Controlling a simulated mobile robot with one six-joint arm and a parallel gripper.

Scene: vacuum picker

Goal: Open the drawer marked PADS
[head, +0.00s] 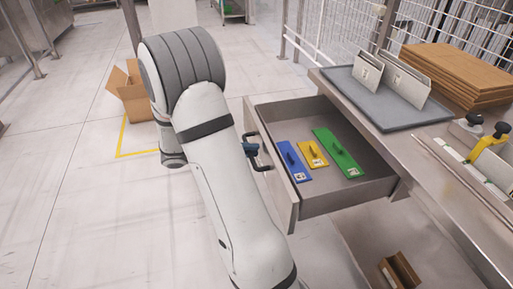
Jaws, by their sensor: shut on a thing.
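The drawer (345,200) stands pulled well out from under the worktop in the head view. Inside lie a blue pad (294,161), a yellow pad (312,154) and a green pad (338,152), each with a raised grip and a small label. The dark handle (263,167) is on the drawer's left-facing front. My gripper (252,150) is at this handle, shut on it; my arm partly hides it. The drawer's front face is turned mostly away, so no PADS marking can be read.
The worktop (425,150) carries a grey tray (360,99) with upright plates, stacked brown boards (455,75) and a yellow-handled tool (489,140). An open cardboard box (132,92) stands on the floor behind my arm. A brown box (400,272) sits below the drawer.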

